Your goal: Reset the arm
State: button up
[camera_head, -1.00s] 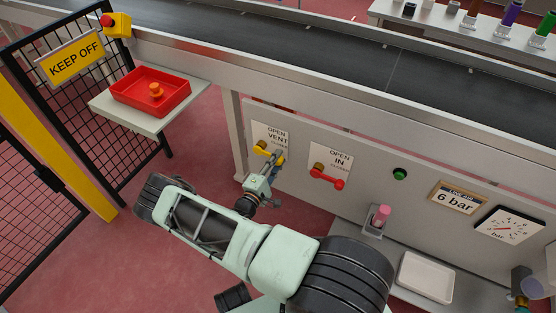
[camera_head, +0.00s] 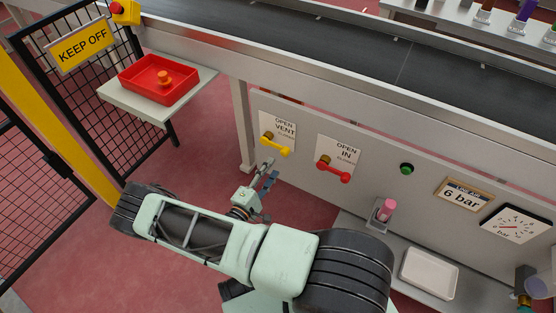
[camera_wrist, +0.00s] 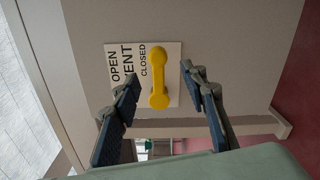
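My gripper (camera_head: 266,176) is open and empty, in front of the grey panel and a little below the yellow vent handle (camera_head: 276,146) in the head view. In the wrist view the yellow handle (camera_wrist: 158,78) shows beyond and between the two spread fingers, apart from them. The handle lies beside the word CLOSED on the vent label (camera_wrist: 116,65). My arm reaches across the lower middle of the head view.
Right of the vent handle are a red handle (camera_head: 333,170), a green button (camera_head: 407,169) and a gauge (camera_head: 516,224). A pink-topped item (camera_head: 387,209) and a white tray (camera_head: 429,274) sit low right. A red tray (camera_head: 158,79) and black mesh fence (camera_head: 90,100) stand left.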

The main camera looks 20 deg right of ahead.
jog(key=shift+v, duration=1.1)
